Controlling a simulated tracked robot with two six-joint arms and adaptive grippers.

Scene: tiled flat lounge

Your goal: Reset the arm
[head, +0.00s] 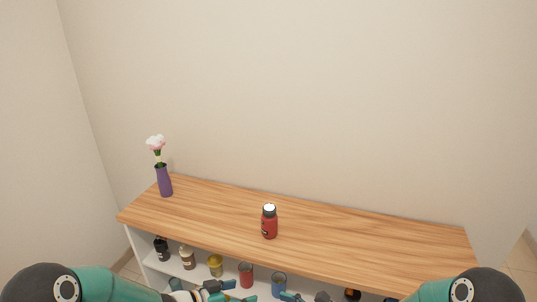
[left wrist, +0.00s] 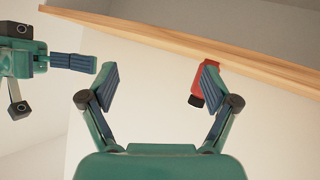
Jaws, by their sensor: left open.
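My left gripper (head: 226,291) is low in the head view, in front of the shelf unit. In the left wrist view my left gripper (left wrist: 158,80) has its two fingers spread wide, with nothing between them. My right gripper (head: 300,297) shows only in part at the bottom edge of the head view. A part of my right gripper (left wrist: 72,62) also shows at the left of the left wrist view. Its opening is unclear. A red bottle (head: 269,224) with a dark neck and white top stands upright on the wooden top, beyond both grippers.
The wooden top (head: 370,244) is mostly clear. A purple vase (head: 164,183) with a pale flower stands at its left end. Below are a yellow jar (head: 215,265), a red can (head: 246,274), a blue can (head: 279,284) and several other containers. A plain wall stands behind.

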